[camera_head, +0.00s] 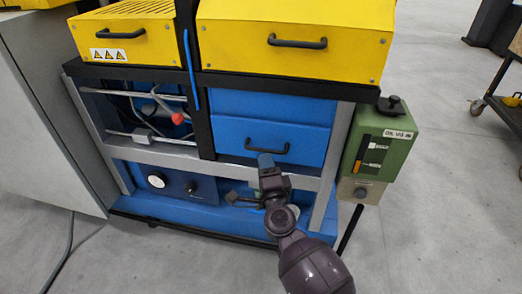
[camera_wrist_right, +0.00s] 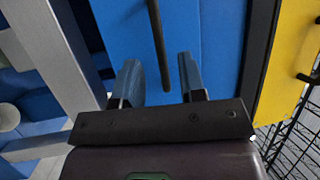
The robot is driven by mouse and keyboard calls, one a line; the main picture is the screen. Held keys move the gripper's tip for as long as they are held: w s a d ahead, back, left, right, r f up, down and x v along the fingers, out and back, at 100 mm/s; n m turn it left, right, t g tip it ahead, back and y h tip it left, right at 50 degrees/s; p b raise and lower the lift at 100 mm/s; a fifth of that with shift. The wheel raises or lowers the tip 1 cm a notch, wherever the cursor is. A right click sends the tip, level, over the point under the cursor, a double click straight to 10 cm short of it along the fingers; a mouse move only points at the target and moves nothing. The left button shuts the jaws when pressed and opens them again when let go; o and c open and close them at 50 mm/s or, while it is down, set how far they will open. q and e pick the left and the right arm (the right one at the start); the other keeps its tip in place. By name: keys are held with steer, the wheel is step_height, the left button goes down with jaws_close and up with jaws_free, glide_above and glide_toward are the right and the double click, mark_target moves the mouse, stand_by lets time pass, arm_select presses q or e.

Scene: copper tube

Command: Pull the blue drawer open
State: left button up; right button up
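The blue drawer (camera_head: 308,132) is in the machine's front, below the right yellow cover, and looks shut. The handle's lower end appears between the fingers in the picture; contact cannot be told. My left gripper is not in view.
A green oil box (camera_head: 382,145) hangs right of the drawer. A grey frame bar (camera_head: 230,170) crosses below it. A yellow cover (camera_head: 295,45) with its own black handle is above. Left is an open bay with a red knob (camera_head: 177,118).

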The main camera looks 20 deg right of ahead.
mark_target(262, 150)
steer(key=shift+b+x, duration=0.3)
steer(key=shift+x, duration=2.6)
steer(key=shift+c, duration=0.5)
jaws_close()
